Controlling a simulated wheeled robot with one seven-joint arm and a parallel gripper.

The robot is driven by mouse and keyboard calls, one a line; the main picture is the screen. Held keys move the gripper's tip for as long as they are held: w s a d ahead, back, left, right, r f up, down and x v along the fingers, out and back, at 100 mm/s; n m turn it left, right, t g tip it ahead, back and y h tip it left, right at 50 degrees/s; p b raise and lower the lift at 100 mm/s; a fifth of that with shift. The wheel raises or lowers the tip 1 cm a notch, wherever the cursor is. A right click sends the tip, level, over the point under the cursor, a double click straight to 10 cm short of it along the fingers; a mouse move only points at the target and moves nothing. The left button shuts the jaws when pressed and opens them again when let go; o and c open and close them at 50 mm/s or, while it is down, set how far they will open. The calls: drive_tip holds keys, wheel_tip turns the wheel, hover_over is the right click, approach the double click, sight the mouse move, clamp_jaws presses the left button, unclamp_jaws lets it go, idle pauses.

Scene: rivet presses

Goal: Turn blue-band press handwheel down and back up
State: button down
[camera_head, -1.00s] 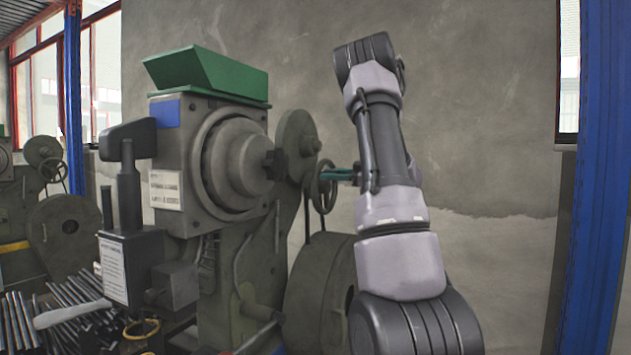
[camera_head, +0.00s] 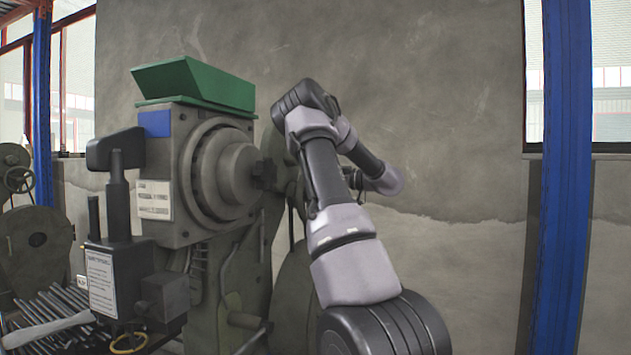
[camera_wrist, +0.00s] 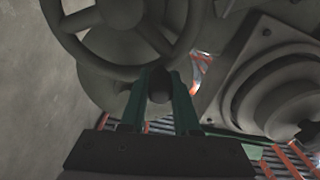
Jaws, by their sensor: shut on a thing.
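The blue-band press (camera_head: 222,180) stands left of centre in the head view, grey-green with a blue patch (camera_head: 155,123) and a green hopper on top. Its handwheel (camera_wrist: 82,52), a spoked grey ring, fills the upper left of the wrist view. In the head view my arm hides most or all of the wheel. My gripper (camera_wrist: 158,98) has green fingers on either side of a dark round knob (camera_wrist: 160,84) at the wheel's near rim. It is shut on that knob. My gripper is hidden in the head view.
A lever box (camera_head: 118,275) stands on the press's front left, above a pile of metal rods (camera_head: 50,308). Another press (camera_head: 35,240) is at the far left. A concrete wall (camera_head: 440,120) is behind. A blue post (camera_head: 562,180) stands at right.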

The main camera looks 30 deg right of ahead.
drive_tip(key=c, duration=0.7)
unclamp_jaws()
drive_tip(key=shift+o, duration=0.2)
drive_tip(key=shift+d, duration=0.1)
drive_tip(key=v, duration=1)
drive_tip(key=shift+s+d, duration=0.25)
drive_tip(key=shift+s, duration=0.05)
drive_tip(key=shift+s+d, duration=0.1)
